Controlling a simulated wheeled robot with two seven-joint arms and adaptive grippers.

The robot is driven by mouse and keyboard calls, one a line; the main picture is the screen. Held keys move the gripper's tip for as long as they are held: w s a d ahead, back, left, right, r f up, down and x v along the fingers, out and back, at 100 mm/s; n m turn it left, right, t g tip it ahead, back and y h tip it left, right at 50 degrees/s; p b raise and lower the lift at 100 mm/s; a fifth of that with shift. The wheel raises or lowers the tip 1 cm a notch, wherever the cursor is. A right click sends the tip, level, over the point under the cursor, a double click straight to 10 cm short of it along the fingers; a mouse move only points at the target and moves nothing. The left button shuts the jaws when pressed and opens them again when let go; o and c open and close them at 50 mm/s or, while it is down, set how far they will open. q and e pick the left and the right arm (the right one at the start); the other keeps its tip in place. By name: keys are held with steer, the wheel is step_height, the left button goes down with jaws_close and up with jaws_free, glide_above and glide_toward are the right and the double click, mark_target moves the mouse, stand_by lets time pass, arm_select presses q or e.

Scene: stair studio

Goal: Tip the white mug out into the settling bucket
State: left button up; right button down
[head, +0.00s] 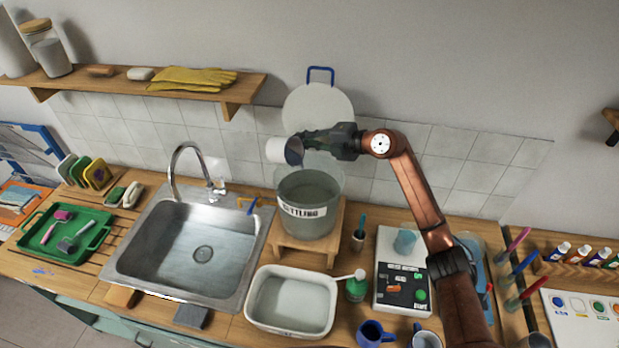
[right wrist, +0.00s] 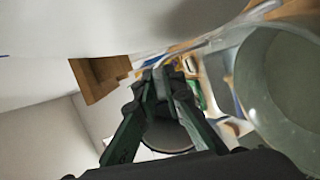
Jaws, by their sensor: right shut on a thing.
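My right gripper (head: 306,143) reaches in from the right and is shut on the white mug (head: 276,150). The mug is tipped on its side, its dark opening facing right and slightly down. It hangs above the back left rim of the settling bucket (head: 309,231), a clear round bucket with a "TTLING" label showing, partly filled with cloudy grey-green liquid. I see no clear stream from the mug. In the right wrist view the gripper fingers (right wrist: 160,90) close together, with a pale round surface between them, and the bucket (right wrist: 285,100) is at the right. My left gripper is not in view.
The bucket stands on a wooden stand (head: 297,254). A steel sink (head: 178,277) with a tap (head: 175,172) is left, a white basin (head: 262,324) in front. A blue mug (head: 371,335) and a panel (head: 386,300) are right. A shelf (head: 245,92) overhangs the left.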

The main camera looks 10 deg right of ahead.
steer(key=shift+s+d+f+b, duration=0.1)
steer(key=shift+f+b, duration=0.1)
steer(key=shift+b, duration=0.25)
steer(key=b, duration=0.1)
steer(key=s+d+f+t+y+b, duration=0.1)
steer(key=b, duration=0.1)
steer(key=shift+s+d+b, duration=0.2)
steer(key=shift+d+b, duration=0.05)
steer(key=shift+b, duration=0.05)
stand_by(0.4)
steer(key=shift+s+d+r+t+y+b, duration=0.1)
steer(key=shift+s+d+t+y+b, duration=0.1)
steer(key=shift+t+y+b, duration=0.8)
steer(key=shift+d+r+b, duration=0.15)
steer(key=shift+r+b, duration=0.3)
steer(key=shift+b, duration=0.45)
